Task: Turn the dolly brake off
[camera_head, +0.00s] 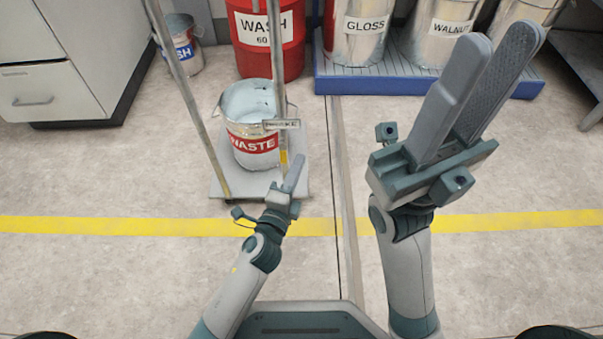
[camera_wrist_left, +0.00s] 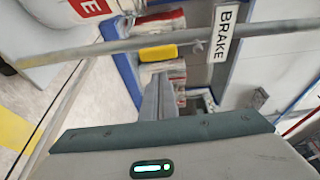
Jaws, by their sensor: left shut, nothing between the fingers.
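The dolly is a grey platform (camera_head: 222,186) with upright metal poles, and it carries a waste bucket (camera_head: 252,120). A small label plate (camera_head: 281,124) sits on its right pole; in the left wrist view the label (camera_wrist_left: 224,35) reads BRAKE. A yellow part (camera_wrist_left: 157,53) shows by the pole near the label, and a yellow patch (camera_head: 284,158) shows on the pole in the head view. My left gripper (camera_head: 297,163) is shut and empty, just below that patch; I cannot tell whether it touches. Its fingers (camera_wrist_left: 158,95) point toward the yellow part. My right gripper (camera_head: 498,40) is open and empty.
A red WASH drum (camera_head: 267,55) stands behind the dolly. A blue pallet (camera_head: 345,84) with paint drums is at the back right. A grey cabinet (camera_head: 50,60) stands at the left. A yellow line (camera_head: 100,226) crosses the open floor.

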